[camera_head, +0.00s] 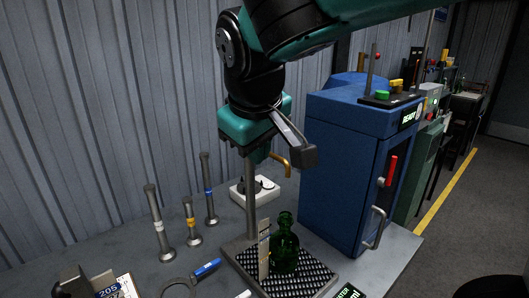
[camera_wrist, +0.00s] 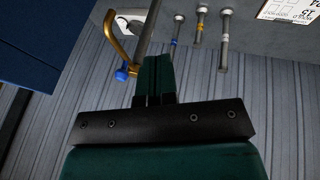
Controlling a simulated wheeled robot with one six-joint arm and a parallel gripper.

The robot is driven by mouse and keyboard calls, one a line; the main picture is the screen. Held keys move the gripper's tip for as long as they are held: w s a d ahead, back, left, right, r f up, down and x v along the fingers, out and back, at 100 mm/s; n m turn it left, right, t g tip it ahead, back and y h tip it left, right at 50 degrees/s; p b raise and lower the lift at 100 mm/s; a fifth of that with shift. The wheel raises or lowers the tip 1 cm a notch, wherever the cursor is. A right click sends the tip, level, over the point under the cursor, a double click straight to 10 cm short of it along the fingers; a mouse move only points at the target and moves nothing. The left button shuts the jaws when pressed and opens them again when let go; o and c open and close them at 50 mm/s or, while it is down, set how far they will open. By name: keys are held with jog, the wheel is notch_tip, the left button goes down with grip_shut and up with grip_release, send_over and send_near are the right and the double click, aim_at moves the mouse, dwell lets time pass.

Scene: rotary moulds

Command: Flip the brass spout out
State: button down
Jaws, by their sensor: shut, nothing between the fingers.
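The brass spout (camera_head: 283,163) is a curved tube in the head view, extending to the right from near the top of a grey post (camera_head: 251,200) and bending down. In the wrist view the brass spout (camera_wrist: 111,38) lies left of my fingers, with a blue knob (camera_wrist: 123,75) near its lower end. My gripper (camera_head: 262,156) is at the top of the post, close to the spout. In the wrist view my gripper (camera_wrist: 153,60) has its fingers together with nothing between them. I cannot tell whether it touches the spout. My gripper hides the spout's joint in the head view.
A green bottle (camera_head: 285,245) stands on a black grated tray (camera_head: 312,278) under the spout. A blue cabinet (camera_head: 340,160) with a red handle stands close on the right. Several metal posts (camera_head: 159,225) stand at left. A white box (camera_head: 254,190) is behind the tray.

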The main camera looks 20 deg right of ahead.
jog(key=r, duration=0.1)
jog(key=w+a+r+m+h, duration=0.1)
jog(key=r, duration=0.1)
jog(key=a+r+m+t+h, duration=0.1)
jog(key=shift+w+a+r, duration=0.1)
jog(key=shift+w+r, duration=0.15)
jog(key=shift+w, duration=0.15)
jog(key=shift+f, duration=0.1)
jog(key=w+d+f+p, duration=0.1)
jog(key=w+d+f, duration=0.5)
jog(key=f, duration=0.3)
jog(key=shift+d+p, duration=0.3)
jog(key=shift+d, duration=0.1)
